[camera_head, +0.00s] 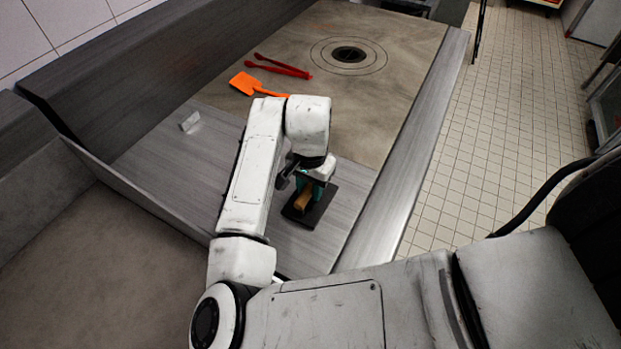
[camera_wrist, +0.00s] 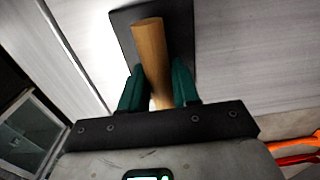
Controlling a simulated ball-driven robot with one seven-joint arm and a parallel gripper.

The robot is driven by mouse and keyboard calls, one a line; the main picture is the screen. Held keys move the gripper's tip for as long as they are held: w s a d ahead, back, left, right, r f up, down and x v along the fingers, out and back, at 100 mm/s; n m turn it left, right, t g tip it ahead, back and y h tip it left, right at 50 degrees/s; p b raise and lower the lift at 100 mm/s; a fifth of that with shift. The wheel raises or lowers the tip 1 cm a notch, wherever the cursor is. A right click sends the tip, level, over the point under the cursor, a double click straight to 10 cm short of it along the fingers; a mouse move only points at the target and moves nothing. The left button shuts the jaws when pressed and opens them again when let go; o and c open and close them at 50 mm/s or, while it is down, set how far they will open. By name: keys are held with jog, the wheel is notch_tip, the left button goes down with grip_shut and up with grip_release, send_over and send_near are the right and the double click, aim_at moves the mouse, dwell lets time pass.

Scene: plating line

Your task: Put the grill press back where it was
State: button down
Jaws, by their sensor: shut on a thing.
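The grill press is a dark flat plate (camera_head: 322,207) with a wooden handle (camera_head: 304,198). In the head view it is at the near end of the grey metal surface, below my wrist. My gripper (camera_head: 312,188) is over the handle. In the wrist view, the green fingers of my gripper (camera_wrist: 160,88) stand on both sides of the wooden handle (camera_wrist: 150,50) and are shut on it. The dark plate (camera_wrist: 122,28) shows behind the handle. I cannot tell whether the plate touches the surface or hangs just above it.
An orange spatula (camera_head: 246,83) and red tongs (camera_head: 284,68) lie on the brownish griddle top (camera_head: 400,75) farther back. A small light block (camera_head: 189,121) stands on the grey surface (camera_head: 165,160) at left. A ringed round opening (camera_head: 349,54) is farther away. Tiled floor (camera_head: 500,140) is at right.

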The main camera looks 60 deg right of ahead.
aim_at(310, 185)
jog(key=shift+f, duration=0.25)
jog(key=c, duration=0.8)
grip_release()
notch_tip(310, 185, up, 12)
jog(key=shift+r+b, duration=0.2)
jog(key=shift+b, duration=0.3)
